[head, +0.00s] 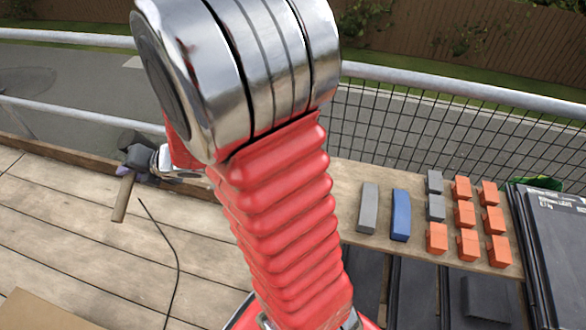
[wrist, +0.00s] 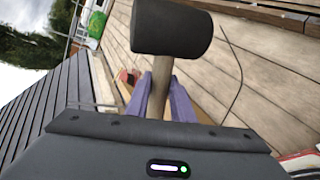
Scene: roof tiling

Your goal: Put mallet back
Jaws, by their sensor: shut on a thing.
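The mallet has a black cylindrical head (wrist: 172,28) and a wooden handle (wrist: 160,88). My gripper (wrist: 165,95) has purple fingers and is shut on the handle, with the head beyond the fingertips in the wrist view. In the head view my gripper (head: 126,170) is at the left, over the plank deck near the railing, with part of the wooden handle (head: 123,198) sticking out below it. My red arm hides the middle of the head view. I cannot make out a holder or rest for the mallet.
A wooden board (head: 345,185) at the right bears a grey bar (head: 367,208), a blue bar (head: 401,214) and several orange blocks (head: 466,214). Dark panels (head: 415,290) lie in front. A thin black cable (head: 172,250) crosses the planks (head: 60,220). A metal railing (head: 450,88) runs behind.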

